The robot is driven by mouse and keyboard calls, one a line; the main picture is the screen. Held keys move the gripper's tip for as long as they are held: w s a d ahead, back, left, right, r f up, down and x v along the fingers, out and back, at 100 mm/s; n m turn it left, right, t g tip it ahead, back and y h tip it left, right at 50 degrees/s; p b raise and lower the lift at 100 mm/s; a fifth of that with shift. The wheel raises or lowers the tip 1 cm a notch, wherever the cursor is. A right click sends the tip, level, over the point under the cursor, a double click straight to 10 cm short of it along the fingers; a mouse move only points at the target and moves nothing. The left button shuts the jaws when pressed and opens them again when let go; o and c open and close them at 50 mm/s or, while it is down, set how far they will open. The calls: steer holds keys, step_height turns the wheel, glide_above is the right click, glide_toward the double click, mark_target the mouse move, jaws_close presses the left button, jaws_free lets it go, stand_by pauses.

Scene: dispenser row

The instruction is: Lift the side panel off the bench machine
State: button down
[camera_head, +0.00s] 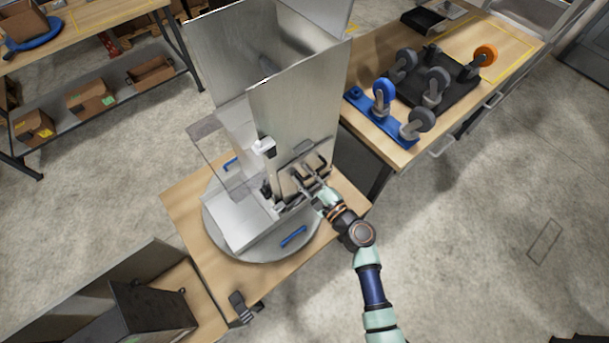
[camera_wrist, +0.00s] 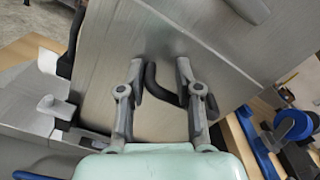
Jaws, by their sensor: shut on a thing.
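The bench machine (camera_head: 245,213) is a grey metal unit on a round turntable on a wooden bench. The side panel (camera_head: 303,92) is a tall flat metal sheet, standing tilted at the machine's right side. In the wrist view, the panel (camera_wrist: 105,65) fills much of the picture. My gripper (camera_head: 305,183) is at the panel's lower part. Its fingers (camera_wrist: 160,72) are on either side of a dark curved handle (camera_wrist: 158,85) on the panel, shut on it. Whether the panel's lower edge touches the machine is hidden.
A second tall metal sheet (camera_head: 225,60) stands behind the panel. A clear plate (camera_head: 220,155) is at the machine's left. Close on the right, a bench (camera_head: 385,145) holds casters on blue (camera_head: 365,107) and black bases. Open floor (camera_head: 480,230) lies at right.

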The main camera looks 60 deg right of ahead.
mark_target(298, 163)
steer(key=shift+r, duration=0.1)
steer(key=shift+r+p, duration=1.55)
steer(key=s+a+r+p, duration=0.3)
steer(key=s, duration=0.3)
steer(key=shift+s+r, duration=0.15)
steer(key=shift+r, duration=0.05)
stand_by(0.6)
steer(key=c, duration=1.9)
jaws_free()
steer(key=o, duration=0.5)
